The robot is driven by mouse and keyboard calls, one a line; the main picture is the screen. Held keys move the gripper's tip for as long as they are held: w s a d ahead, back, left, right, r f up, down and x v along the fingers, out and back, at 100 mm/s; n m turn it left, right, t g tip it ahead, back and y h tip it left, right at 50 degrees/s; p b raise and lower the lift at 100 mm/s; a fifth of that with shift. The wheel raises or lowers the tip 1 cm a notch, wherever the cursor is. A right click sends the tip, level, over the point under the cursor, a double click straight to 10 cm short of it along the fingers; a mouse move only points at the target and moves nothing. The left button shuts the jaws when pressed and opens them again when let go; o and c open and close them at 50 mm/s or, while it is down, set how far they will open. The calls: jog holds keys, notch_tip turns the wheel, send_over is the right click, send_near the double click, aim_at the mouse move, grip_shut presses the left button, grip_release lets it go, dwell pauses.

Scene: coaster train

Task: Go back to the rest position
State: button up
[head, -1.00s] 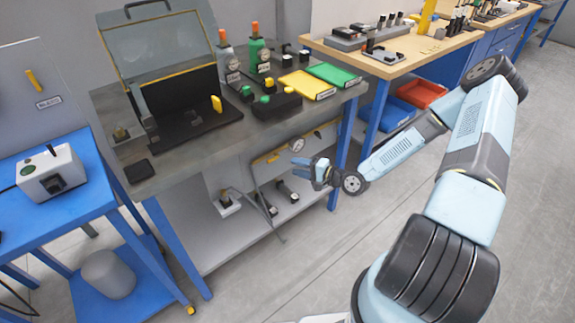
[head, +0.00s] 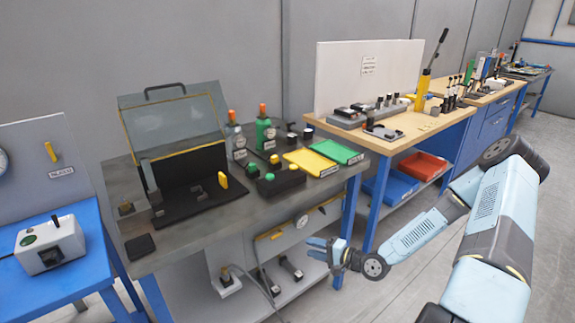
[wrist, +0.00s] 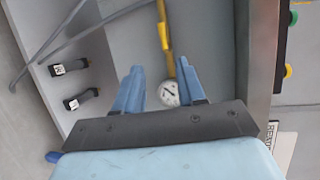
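My gripper (head: 318,250) is at the end of my pale blue arm, in front of the grey bench (head: 265,203) and below its top in the head view. In the wrist view my gripper (wrist: 160,85) shows two blue fingers set apart with nothing held between them. A round white gauge (wrist: 168,93) and a yellow bar (wrist: 164,35) lie beyond the fingers.
A blue table (head: 60,270) stands left, a wooden-topped bench (head: 415,127) right. Grey floor is free at right.

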jog(key=w+d+r+n+g+h, duration=0.2)
jog(key=d+r+n+g+h, duration=0.3)
jog(key=d+h, duration=0.4)
jog(key=s+d+r+n+t+h, duration=0.1)
jog(key=d+r+h, duration=0.15)
jog(key=r, duration=0.55)
jog(key=s+d+r+n+h, duration=0.1)
jog(key=s+d+r+h, duration=0.15)
jog(key=r, duration=0.55)
jog(key=s+r+h, duration=0.1)
jog(key=s+r, duration=0.4)
jog(key=r, duration=0.3)
jog(key=s+r, duration=0.4)
jog(key=r, duration=0.4)
jog(key=s+a+r+y, duration=0.1)
jog(key=s+a+r, duration=0.1)
jog(key=s+r, duration=0.2)
jog(key=s+a+r+n+y, duration=0.1)
jog(key=s+r, duration=0.3)
jog(key=s, duration=0.7)
jog(key=shift+s+a+t, duration=0.15)
jog(key=shift+a+t, duration=0.15)
jog(key=shift+a, duration=0.35)
jog(key=shift+c, duration=0.2)
